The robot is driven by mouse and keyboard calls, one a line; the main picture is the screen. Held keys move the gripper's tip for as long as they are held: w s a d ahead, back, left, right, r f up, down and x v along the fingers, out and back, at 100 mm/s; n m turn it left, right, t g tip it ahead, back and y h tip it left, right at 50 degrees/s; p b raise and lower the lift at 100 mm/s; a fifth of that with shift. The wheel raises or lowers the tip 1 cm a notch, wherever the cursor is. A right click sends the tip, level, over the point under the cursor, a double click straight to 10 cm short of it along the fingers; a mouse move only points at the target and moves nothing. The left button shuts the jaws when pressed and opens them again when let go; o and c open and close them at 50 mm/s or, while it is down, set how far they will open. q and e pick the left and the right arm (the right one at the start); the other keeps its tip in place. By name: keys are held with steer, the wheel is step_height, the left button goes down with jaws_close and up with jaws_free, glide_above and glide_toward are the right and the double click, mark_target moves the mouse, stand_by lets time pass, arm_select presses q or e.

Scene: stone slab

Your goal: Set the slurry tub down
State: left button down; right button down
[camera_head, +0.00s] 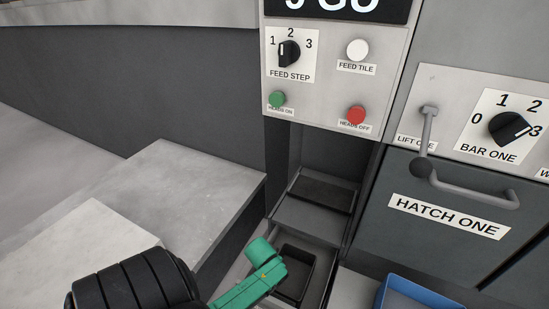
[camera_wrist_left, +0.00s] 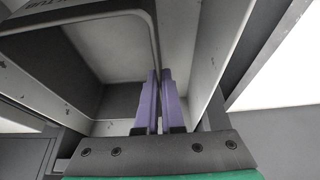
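In the left wrist view a grey open-topped tub (camera_wrist_left: 115,45) fills the upper left, and a label ending in "TUB" is partly cut off on its rim. My left gripper (camera_wrist_left: 160,75) has two purple fingers close together at the tub's side wall, with that wall's edge running down between them. I cannot tell whether the tub's base touches anything. In the head view my green and black left arm enters from the bottom and reaches a recess under the control panel; its fingers are hidden. My right gripper is out of view.
The recess has a dark open bay (camera_head: 297,276) with a dark pad (camera_head: 322,193) behind it. A stone slab (camera_head: 185,185) lies to the left. The hatch one door (camera_head: 440,245) with its grey handle is on the right, with a blue tray (camera_head: 395,290) below it.

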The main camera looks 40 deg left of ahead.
arm_select(q)
steer(key=shift+f, duration=0.15)
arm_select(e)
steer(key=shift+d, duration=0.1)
arm_select(q)
steer(key=shift+f, duration=0.15)
steer(key=c, duration=1)
jaws_free()
steer(key=shift+c, duration=0.2)
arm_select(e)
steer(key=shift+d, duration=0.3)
